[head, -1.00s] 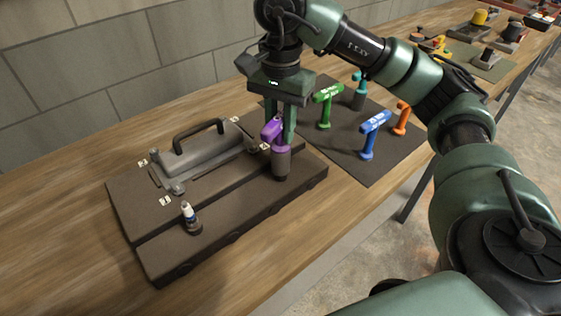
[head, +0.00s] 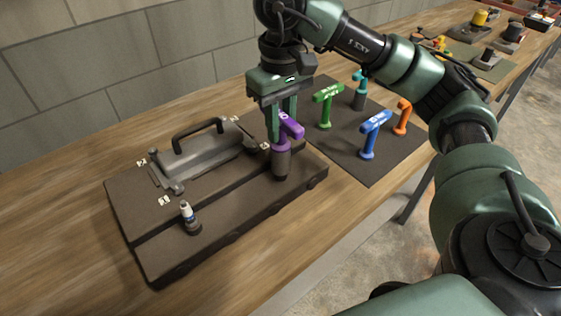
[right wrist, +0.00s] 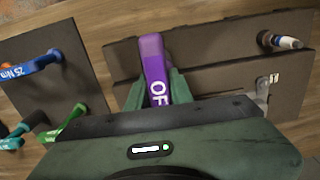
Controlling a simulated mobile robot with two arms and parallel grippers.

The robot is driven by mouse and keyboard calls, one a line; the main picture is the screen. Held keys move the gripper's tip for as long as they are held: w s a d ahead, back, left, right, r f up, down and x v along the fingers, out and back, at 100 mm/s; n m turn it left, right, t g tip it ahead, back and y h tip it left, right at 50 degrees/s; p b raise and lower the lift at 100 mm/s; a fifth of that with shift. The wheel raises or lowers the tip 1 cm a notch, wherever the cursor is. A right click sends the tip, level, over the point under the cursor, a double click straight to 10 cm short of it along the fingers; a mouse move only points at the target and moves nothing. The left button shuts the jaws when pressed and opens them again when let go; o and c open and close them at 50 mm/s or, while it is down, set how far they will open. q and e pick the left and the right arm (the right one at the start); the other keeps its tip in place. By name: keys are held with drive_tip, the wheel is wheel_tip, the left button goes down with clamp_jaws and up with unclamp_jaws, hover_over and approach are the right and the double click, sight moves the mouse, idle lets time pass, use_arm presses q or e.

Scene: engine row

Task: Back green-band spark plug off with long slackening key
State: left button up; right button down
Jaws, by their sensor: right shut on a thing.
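The purple T-handled key (head: 291,126) stands upright at the right end of the dark engine block (head: 240,213). Its dark socket end sits over a plug position there. My right gripper (head: 280,122) is shut on its handle from above. The right wrist view shows the purple handle (right wrist: 152,62), lettered "OF", between the fingers. Whatever is under the socket is hidden, and I see no green-band plug. A white spark plug with a blue band (head: 186,211) stands in the block's near-left position. My left gripper is not in view.
Green (head: 327,103), blue (head: 374,132), orange (head: 402,117) and teal (head: 359,90) keys stand on a dark mat (head: 340,150) to the right. A grey cover with a black handle (head: 197,133) lies on the block's back part. Bare wood lies left of the block.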

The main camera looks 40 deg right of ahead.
drive_tip(key=n, duration=0.4)
drive_tip(key=shift+r, duration=0.1)
drive_tip(key=m, duration=0.3)
drive_tip(key=shift+m, duration=0.4)
drive_tip(key=m, duration=0.4)
drive_tip(key=shift+r+p, duration=0.1)
drive_tip(key=shift+p, duration=0.2)
drive_tip(key=m, duration=0.9)
drive_tip(key=shift+p, duration=0.3)
